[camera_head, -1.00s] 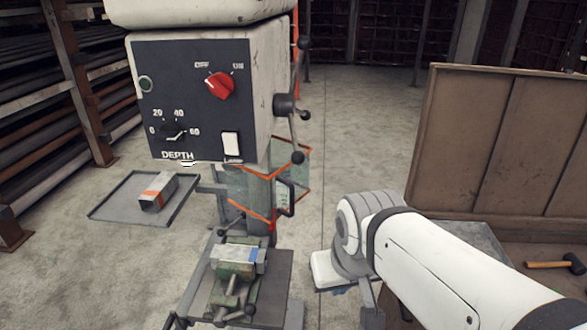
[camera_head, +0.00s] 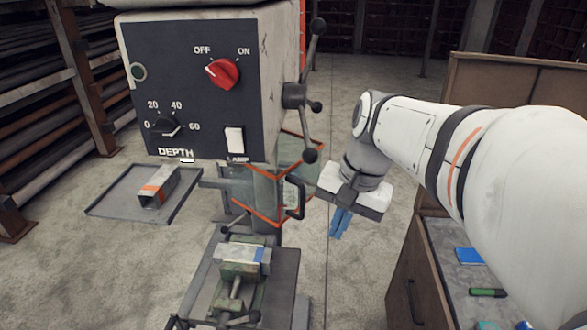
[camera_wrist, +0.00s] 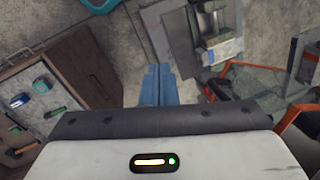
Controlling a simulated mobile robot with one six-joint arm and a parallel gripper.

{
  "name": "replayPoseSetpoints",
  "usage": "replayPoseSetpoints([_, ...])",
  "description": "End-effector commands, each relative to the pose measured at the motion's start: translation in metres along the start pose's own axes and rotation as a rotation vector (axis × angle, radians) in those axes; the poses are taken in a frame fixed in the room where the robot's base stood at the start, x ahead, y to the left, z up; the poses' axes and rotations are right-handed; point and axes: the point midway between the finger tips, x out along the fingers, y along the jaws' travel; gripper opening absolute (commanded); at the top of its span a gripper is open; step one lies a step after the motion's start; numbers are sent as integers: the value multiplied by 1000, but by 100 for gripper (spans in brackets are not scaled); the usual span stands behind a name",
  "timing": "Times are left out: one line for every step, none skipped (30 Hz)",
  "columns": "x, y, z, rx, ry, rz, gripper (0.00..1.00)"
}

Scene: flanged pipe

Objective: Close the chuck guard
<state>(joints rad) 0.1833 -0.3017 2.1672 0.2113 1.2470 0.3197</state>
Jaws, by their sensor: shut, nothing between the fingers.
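The chuck guard (camera_head: 250,209) is a set of clear panels with orange edges below the drill press head. Its dark handle (camera_head: 301,198) sticks out on the right side. Whether the guard stands fully open cannot be told. My gripper (camera_head: 338,226) is to the right of the handle, apart from it, with its blue fingers pointing down, shut and empty. In the wrist view the fingers (camera_wrist: 156,84) are together over bare floor.
The drill press head (camera_head: 200,85) has a red switch and a lever (camera_head: 310,95) on its right. A vise (camera_head: 242,262) holding a block sits on the press table. A tray (camera_head: 110,205) with a metal piece is at left. A cabinet (camera_head: 440,250) with small items stands at right.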

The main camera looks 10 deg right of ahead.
Motion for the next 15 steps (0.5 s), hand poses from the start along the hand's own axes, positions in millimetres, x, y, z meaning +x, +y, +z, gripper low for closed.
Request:
replayPoseSetpoints([-4, -2, -21, 136, -68, -26, 0])
replayPoseSetpoints([-10, -5, -31, 213, -110, -43, 0])
replayPoseSetpoints([-17, -7, -44, 309, -165, -64, 0])
replayPoseSetpoints([-22, -8, -53, 377, -208, -79, 0])
replayPoseSetpoints([-28, -8, -63, 442, -249, -94, 0])
replayPoseSetpoints([-35, -8, -76, 521, -302, -111, 0])
replayPoseSetpoints([-40, -7, -84, 575, -341, -123, 0])
replayPoseSetpoints([-45, -6, -93, 624, -379, -133, 0])
replayPoseSetpoints([-51, -4, -103, 680, -422, -146, 0])
replayPoseSetpoints([-55, -2, -110, 718, -453, -153, 0])
replayPoseSetpoints([-59, 0, -116, 750, -482, -159, 0])
replayPoseSetpoints([-63, 3, -123, 787, -516, -166, 0])
replayPoseSetpoints([-66, 5, -128, 810, -536, -170, 0])
replayPoseSetpoints([-69, 6, -132, 829, -556, -173, 0])
replayPoseSetpoints([-72, 8, -135, 848, -575, -176, 0])
